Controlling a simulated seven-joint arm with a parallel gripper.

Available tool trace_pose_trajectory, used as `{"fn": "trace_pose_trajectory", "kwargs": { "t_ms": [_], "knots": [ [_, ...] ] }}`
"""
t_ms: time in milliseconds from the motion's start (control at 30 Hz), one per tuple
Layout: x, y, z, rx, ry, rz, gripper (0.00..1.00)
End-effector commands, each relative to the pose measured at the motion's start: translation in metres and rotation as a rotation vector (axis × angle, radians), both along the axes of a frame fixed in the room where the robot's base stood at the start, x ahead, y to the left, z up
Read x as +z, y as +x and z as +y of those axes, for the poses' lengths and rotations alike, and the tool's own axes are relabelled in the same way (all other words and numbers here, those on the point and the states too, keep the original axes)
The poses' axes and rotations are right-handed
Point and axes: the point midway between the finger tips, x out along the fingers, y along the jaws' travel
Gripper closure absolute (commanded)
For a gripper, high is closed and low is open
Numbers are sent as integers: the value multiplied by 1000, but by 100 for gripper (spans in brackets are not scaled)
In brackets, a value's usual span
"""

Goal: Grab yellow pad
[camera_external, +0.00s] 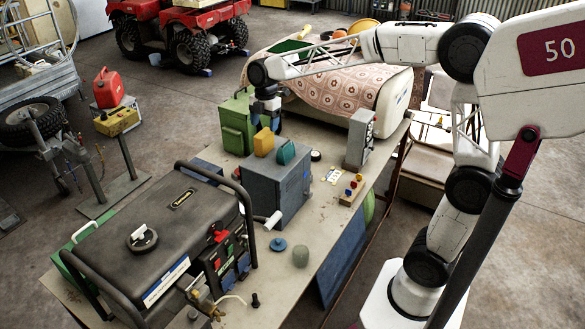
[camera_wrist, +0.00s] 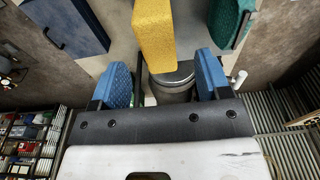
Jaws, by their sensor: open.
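The yellow pad (camera_external: 264,141) stands on top of a grey metal box (camera_external: 262,187) on the workbench. In the wrist view the yellow pad (camera_wrist: 153,35) shows just beyond my fingertips, roughly in line with the gap. My gripper (camera_wrist: 164,76) is open, with its two blue-padded fingers apart and no pad between them. In the external view my gripper (camera_external: 268,112) is behind the yellow pad, near the green metal box (camera_external: 237,124), and partly hidden.
A teal pad (camera_external: 286,152) stands right of the yellow pad on the grey box; it also shows in the wrist view (camera_wrist: 232,22). A black generator (camera_external: 165,225) stands in front. A grey box with a dial (camera_external: 359,138) and a patterned cloth (camera_external: 320,85) lie behind.

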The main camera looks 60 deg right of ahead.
Motion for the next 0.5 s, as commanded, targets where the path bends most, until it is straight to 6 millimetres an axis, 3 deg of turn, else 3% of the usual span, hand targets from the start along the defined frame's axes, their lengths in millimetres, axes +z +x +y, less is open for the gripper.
{"fn": "trace_pose_trajectory", "kwargs": {
  "t_ms": [500],
  "knots": [
    [-11,0,1,0,0,0,30]
  ]
}}
